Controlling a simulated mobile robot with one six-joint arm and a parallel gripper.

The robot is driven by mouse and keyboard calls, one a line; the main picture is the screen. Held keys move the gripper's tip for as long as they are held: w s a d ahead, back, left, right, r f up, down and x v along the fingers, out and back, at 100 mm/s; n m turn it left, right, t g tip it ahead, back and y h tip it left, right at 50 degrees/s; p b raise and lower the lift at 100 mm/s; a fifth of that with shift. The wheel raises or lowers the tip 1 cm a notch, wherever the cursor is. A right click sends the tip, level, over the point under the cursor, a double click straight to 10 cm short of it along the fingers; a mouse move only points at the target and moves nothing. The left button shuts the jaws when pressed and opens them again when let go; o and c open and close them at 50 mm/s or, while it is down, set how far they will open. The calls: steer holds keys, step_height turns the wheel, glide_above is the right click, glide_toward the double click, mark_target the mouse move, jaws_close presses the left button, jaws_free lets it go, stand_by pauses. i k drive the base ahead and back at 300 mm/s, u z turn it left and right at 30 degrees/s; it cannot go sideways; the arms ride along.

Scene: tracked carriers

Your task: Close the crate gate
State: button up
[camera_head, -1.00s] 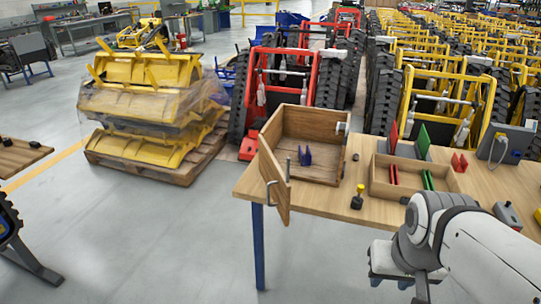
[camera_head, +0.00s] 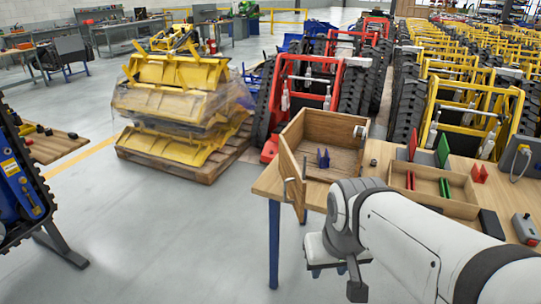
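The wooden crate (camera_head: 340,127) stands open-topped on the table. Its gate (camera_head: 290,175) is a wooden panel swung open at the crate's front left, reaching out past the table edge. A metal handle (camera_head: 289,188) sits on the gate's outer face. My white arm covers the table's front middle.
The table (camera_head: 268,184) also holds a divided wooden tray (camera_head: 459,208) with red and green plates, and a grey box with a red button (camera_head: 525,228). A pallet of yellow buckets (camera_head: 185,165) stands behind left. The floor left of the table is clear.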

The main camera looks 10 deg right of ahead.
mark_target(295, 184)
steer(key=z, duration=0.05)
steer(key=i, duration=1)
steer(key=u, duration=0.05)
